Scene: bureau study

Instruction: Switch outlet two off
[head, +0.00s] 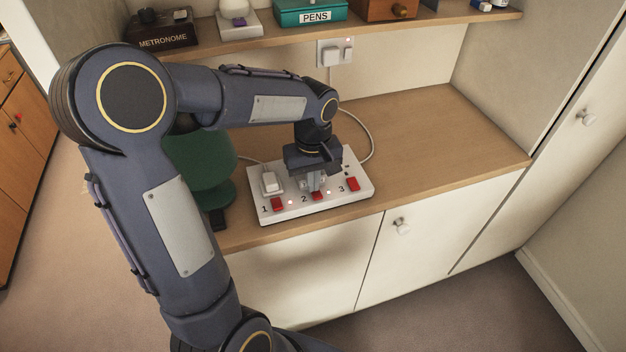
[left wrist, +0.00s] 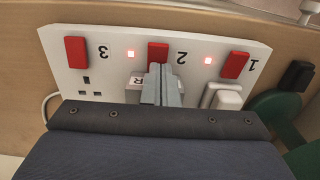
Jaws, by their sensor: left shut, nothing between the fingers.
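A white power strip (head: 350,208) lies on the wooden desk top, with red switches numbered 1, 2 and 3. It shows upside down in the left wrist view (left wrist: 110,60). Switch two (head: 317,197) is in the middle, also in the left wrist view (left wrist: 157,51). Small red lights glow beside switch two (left wrist: 130,53) and beside switch one (left wrist: 208,61); none shows lit by switch three (left wrist: 76,52). My left gripper (head: 315,189) is shut and empty, its fingertips (left wrist: 161,68) at the edge of switch two; contact is unclear. My right gripper is out of view.
A white plug (head: 270,184) sits in outlet one, and a labelled plug (left wrist: 137,84) partly shows behind my fingers at outlet two. A green lamp (head: 215,170) stands left of the strip. A wall socket (head: 335,53) is behind. The desk's right side is clear.

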